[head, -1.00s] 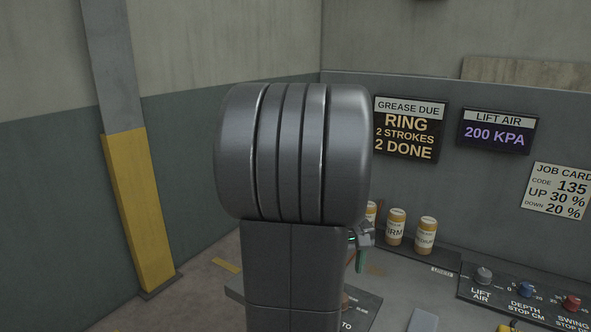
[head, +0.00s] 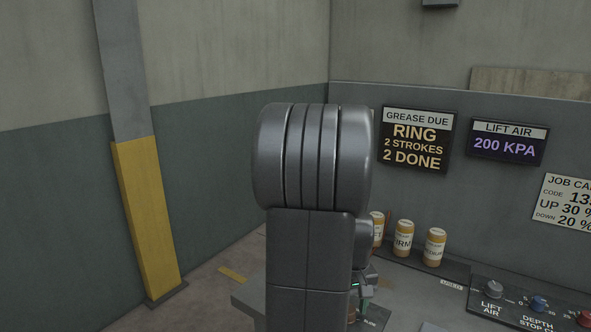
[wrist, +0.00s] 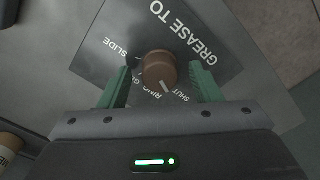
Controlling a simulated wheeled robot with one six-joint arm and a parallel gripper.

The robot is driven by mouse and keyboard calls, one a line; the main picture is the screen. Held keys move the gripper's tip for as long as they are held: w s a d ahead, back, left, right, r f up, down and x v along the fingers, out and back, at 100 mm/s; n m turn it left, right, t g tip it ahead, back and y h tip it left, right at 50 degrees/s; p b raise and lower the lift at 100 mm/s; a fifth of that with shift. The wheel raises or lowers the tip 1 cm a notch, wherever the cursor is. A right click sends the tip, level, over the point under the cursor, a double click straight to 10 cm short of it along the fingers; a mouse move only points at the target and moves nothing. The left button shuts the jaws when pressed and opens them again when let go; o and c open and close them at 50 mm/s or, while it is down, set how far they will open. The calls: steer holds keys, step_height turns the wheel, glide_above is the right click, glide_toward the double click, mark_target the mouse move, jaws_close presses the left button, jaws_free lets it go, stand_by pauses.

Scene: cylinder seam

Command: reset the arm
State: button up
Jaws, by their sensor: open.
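My gripper (wrist: 161,62) shows in the wrist view with its two green fingers apart. A brown round knob (wrist: 158,68) on a dark plate lies between and beyond the fingers, with nothing seen held. The knob's pale mark points toward the lower right, near "SHUT". Whether the fingers touch the knob cannot be told. In the head view my grey arm stands in the middle and hides most of the gripper and plate.
Labelled jars (head: 404,238) stand on a dark tray right of my arm. A control panel (head: 520,308) with knobs sits at the lower right. Wall signs read "GREASE DUE RING 2 STROKES 2 DONE" (head: 417,140) and "LIFT AIR 200 KPA" (head: 507,143). A yellow-based post (head: 148,215) stands left.

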step_height(320, 180, up, 14)
step_height(320, 180, down, 14)
steer(key=shift+m, duration=0.3)
steer(key=m, duration=0.4)
steer(key=m+b, duration=0.1)
steer(key=m, duration=0.3)
steer(key=shift+m, duration=0.3)
step_height(320, 180, up, 12)
steer(key=shift+p, duration=0.3)
steer(key=shift+f, duration=0.1)
